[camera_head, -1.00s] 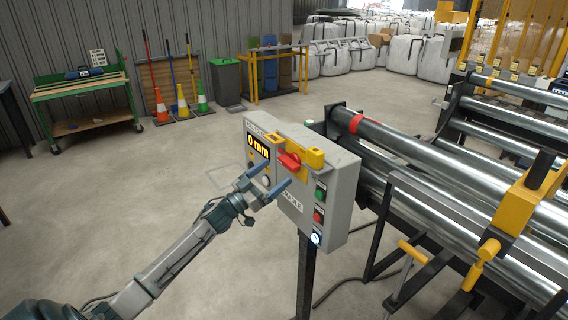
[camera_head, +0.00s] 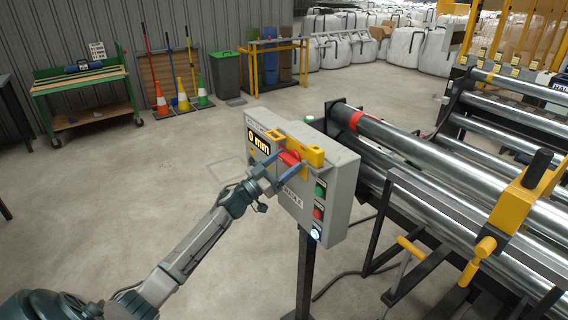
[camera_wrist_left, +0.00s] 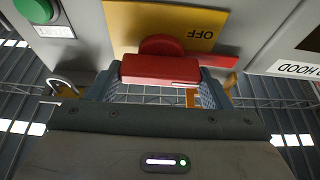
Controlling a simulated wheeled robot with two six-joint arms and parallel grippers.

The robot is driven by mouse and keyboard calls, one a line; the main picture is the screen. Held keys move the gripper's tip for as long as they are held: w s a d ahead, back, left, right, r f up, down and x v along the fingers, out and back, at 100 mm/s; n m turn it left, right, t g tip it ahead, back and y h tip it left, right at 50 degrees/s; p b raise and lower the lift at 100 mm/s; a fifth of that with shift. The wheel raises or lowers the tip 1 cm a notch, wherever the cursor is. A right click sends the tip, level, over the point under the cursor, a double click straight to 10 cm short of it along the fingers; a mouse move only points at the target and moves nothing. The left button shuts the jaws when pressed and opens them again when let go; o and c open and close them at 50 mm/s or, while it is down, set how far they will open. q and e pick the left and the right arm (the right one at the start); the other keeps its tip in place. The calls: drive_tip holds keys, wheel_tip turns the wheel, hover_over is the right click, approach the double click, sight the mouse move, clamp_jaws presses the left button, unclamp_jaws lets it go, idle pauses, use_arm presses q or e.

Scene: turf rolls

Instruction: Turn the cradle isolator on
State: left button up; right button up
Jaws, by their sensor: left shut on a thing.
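The fingers partly hide the handle in the head view. My right gripper is not in view.
Steel rollers (camera_head: 440,185) in a dark frame stand close on the right. The floor (camera_head: 130,190) to the left is clear.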

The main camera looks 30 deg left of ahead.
use_arm(q)
drive_tip(key=shift+m+h, duration=0.4)
drive_tip(key=shift+m, duration=0.3)
drive_tip(key=m+h, duration=0.1)
drive_tip(key=m, duration=0.1)
drive_tip(key=m+g+b, duration=0.1)
drive_tip(key=m, duration=0.1)
drive_tip(key=shift+g+h, duration=0.3)
drive_tip(key=shift+h, duration=0.1)
drive_tip(key=m+g+h, duration=0.1)
drive_tip(key=m, duration=0.2)
drive_tip(key=m+g+h+b, duration=0.1)
drive_tip(key=m, duration=0.2)
drive_tip(key=shift+a+m, duration=0.1)
drive_tip(key=shift+m, duration=0.2)
drive_tip(key=shift+m+g+b, duration=0.3)
drive_tip(key=shift+m+g, duration=0.3)
drive_tip(key=shift+m, duration=0.6)
drive_tip(key=m+g, duration=0.2)
drive_tip(key=m, duration=0.2)
drive_tip(key=shift+m+b, duration=0.4)
drive_tip(key=shift+m+g, duration=0.4)
drive_tip(key=shift+m, duration=1.2)
drive_tip(key=shift+g, duration=0.3)
